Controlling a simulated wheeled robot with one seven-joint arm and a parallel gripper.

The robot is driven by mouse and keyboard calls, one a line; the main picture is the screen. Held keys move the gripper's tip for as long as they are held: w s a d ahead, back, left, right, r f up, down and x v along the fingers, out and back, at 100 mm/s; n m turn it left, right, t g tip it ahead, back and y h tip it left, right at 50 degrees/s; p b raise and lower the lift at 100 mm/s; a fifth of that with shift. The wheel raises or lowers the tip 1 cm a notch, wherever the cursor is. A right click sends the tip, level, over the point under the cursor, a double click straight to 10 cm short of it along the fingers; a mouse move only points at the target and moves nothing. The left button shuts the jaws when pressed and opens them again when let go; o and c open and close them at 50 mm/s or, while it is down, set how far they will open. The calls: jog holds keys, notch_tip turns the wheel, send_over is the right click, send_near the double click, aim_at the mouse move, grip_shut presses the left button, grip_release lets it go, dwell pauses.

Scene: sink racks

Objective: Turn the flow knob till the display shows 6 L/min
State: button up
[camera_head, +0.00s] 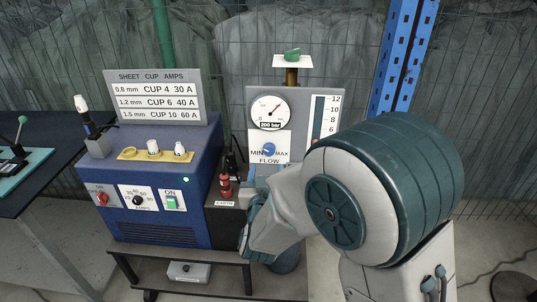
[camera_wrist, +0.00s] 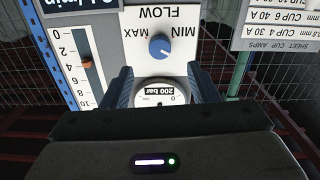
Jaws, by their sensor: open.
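The blue flow knob (camera_head: 269,150) sits on a white plate marked MIN, MAX and FLOW, below a round gauge. It shows in the wrist view (camera_wrist: 162,46), where the panel appears upside down. There, my gripper (camera_wrist: 160,76) is open, its two blue fingers spread below the knob in the picture, with nothing between them and apparently not touching it.
A blue welding machine (camera_head: 160,180) with switches and a dial stands left of the panel, a cup chart (camera_head: 155,97) on top. A red fitting (camera_head: 225,185) stands between them. A blue rack post (camera_head: 400,60) rises at the right. My arm covers the panel's lower right.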

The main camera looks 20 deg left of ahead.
aim_at(269, 152)
jog(key=p+x, duration=0.1)
jog(key=x, duration=0.6)
jog(key=c, duration=1)
